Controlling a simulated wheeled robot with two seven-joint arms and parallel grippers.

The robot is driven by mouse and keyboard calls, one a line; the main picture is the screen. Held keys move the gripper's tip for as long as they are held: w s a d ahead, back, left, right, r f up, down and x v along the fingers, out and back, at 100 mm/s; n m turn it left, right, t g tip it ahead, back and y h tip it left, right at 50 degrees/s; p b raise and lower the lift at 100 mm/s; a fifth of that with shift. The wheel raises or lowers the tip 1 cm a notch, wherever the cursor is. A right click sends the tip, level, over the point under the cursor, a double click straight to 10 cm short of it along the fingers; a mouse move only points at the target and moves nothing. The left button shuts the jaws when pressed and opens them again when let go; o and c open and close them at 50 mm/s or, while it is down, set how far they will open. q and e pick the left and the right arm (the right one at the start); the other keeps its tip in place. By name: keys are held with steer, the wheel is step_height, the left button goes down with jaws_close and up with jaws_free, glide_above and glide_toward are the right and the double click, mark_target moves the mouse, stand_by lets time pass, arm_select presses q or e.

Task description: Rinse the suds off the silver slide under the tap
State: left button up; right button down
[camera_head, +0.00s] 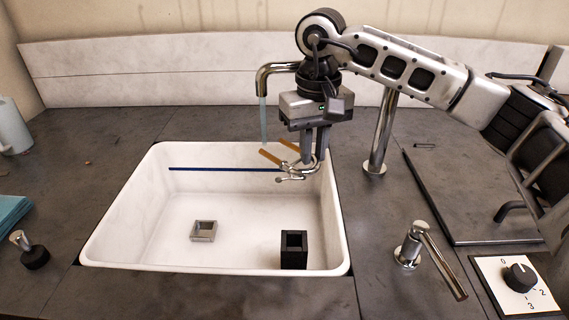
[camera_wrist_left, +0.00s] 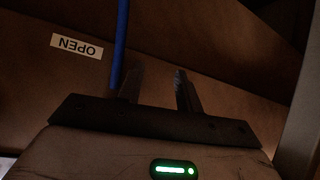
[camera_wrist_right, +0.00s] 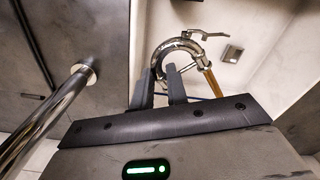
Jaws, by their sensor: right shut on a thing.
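The silver slide (camera_head: 300,172) is a bright U-shaped crook with two brass-coloured tubes. It hangs over the back right of the white sink (camera_head: 97,249). My right gripper (camera_head: 316,160) is shut on the crook; its tubes point left. The right wrist view shows the crook (camera_wrist_right: 182,45) at the fingertips. The tap (camera_head: 272,69) runs a thin stream of water (camera_head: 263,118) down near the tube ends; I cannot tell whether it touches them. I cannot make out suds on the slide. My left gripper (camera_wrist_left: 155,88) is open and empty in the left wrist view.
A square metal frame (camera_head: 204,239) and a black square block (camera_head: 294,259) sit on the sink floor. A metal post (camera_head: 382,130), a small lever spout (camera_head: 408,252) and a dial (camera_head: 520,277) stand right. A blue tube (camera_wrist_left: 121,40) passes beside my left fingers.

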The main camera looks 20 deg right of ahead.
steer(key=s+d+b, duration=0.1)
steer(key=s+d, duration=0.2)
steer(key=s, duration=0.2)
stand_by(0.4)
steer(key=shift+s, duration=0.1)
stand_by(1.1)
steer(key=s+d+r, duration=0.3)
steer(key=s+r, duration=0.1)
steer(key=shift+p, duration=0.35)
